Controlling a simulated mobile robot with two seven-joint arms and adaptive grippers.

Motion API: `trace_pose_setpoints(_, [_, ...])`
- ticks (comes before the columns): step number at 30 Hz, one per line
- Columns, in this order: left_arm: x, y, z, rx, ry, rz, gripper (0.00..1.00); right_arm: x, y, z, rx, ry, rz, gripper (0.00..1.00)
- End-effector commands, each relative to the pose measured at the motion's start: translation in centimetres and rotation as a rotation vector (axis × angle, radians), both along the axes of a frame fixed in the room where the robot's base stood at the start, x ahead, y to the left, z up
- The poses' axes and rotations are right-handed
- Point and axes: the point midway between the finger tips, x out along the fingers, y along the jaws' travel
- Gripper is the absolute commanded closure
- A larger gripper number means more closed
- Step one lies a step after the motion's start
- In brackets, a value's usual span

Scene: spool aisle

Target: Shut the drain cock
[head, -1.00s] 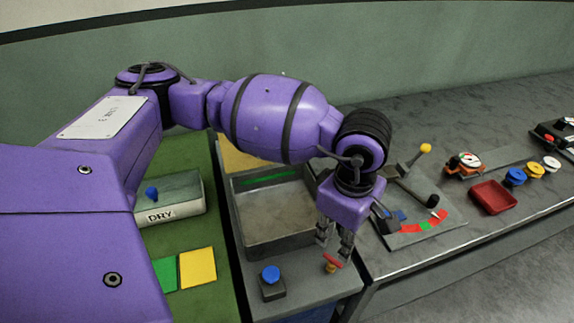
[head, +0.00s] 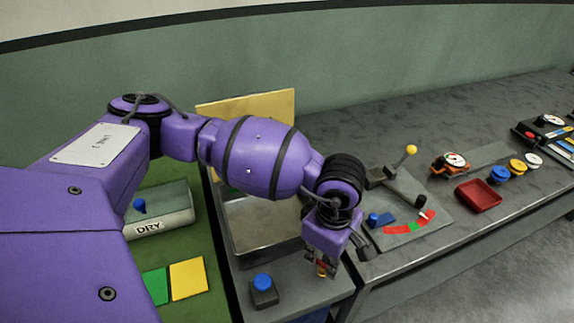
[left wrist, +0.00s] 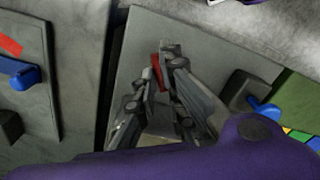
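The drain cock (head: 321,271) has a red handle and a brass-coloured body, at the front ledge of a grey metal basin (head: 262,238). My left gripper (head: 322,264) is down over it and hides most of it in the head view. In the left wrist view the red handle (left wrist: 156,72) lies between the two fingertips of my left gripper (left wrist: 162,70), which are close in on both its sides. How far the handle is turned is hard to tell. My right gripper is not in view.
A DRY box (head: 160,212) sits on the green mat farther left. A lever panel (head: 405,225), a red tray (head: 478,195) and several coloured discs are on the bench to the right.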

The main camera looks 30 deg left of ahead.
Motion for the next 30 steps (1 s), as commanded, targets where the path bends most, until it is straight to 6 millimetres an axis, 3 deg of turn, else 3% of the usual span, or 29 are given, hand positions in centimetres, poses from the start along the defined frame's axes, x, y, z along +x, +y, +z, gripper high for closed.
trace_pose_setpoints(11, [0.4,-0.1,0.2,-0.003,-0.012,-0.04,1.0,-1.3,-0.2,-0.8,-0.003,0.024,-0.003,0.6])
trace_pose_setpoints(30, [0.6,-0.3,0.3,-0.006,-0.018,-0.446,1.0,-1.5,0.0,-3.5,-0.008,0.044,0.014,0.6])
